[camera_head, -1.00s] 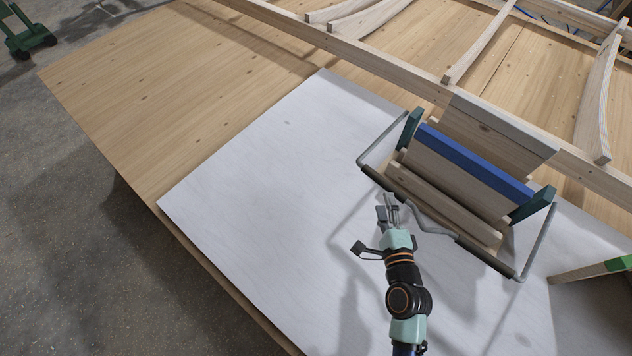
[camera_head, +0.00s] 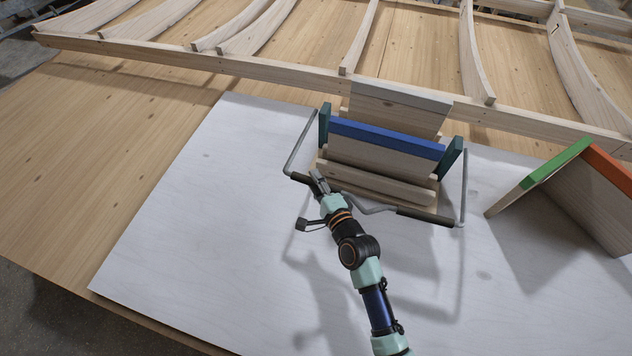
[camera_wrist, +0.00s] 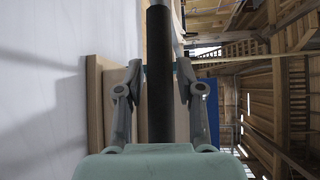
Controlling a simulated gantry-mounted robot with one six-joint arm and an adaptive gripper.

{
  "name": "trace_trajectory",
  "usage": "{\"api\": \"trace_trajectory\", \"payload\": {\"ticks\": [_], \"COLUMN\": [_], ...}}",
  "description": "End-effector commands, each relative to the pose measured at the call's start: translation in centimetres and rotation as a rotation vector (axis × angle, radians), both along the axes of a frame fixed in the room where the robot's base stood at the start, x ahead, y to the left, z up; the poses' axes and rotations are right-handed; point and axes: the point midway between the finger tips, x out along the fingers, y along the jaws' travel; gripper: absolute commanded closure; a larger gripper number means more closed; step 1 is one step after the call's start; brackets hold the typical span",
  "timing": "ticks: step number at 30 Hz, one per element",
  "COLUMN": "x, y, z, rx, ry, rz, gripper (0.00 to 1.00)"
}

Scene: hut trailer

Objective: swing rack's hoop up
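The rack (camera_head: 375,190) stands on the white sheet, with wooden slats, a blue top bar (camera_head: 388,138) and dark green end brackets. Its hoop (camera_head: 464,190) is a bent grey rod with two dark grips, lowered on the near side of the rack. My gripper (camera_head: 318,182) is at the hoop's left dark grip (camera_head: 301,178). In the wrist view, my gripper (camera_wrist: 159,75) is open, with one finger on each side of the black grip (camera_wrist: 160,110). I cannot tell whether either finger touches it.
A wooden piece with green and orange edges (camera_head: 555,165) stands to the right of the rack. A wooden frame with curved ribs (camera_head: 240,66) lies behind. The white sheet (camera_head: 190,230) is clear to the left.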

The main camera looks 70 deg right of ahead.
Motion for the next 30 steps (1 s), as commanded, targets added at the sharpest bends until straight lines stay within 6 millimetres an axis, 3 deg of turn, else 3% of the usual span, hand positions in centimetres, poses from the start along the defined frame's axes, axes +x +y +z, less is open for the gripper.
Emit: {"api": "trace_trajectory", "payload": {"ticks": [1, 6, 20, 30], "x": [0.0, 0.0, 0.0, 0.0], "y": [0.0, 0.0, 0.0, -0.4], "z": [0.0, 0.0, 1.0, 6.4], "rx": [0.000, 0.000, 0.018, 0.164], "ry": [0.000, 0.000, 0.001, 0.005], "rz": [0.000, 0.000, 0.000, 0.000], "gripper": [0.76, 1.00, 1.00, 1.00]}}
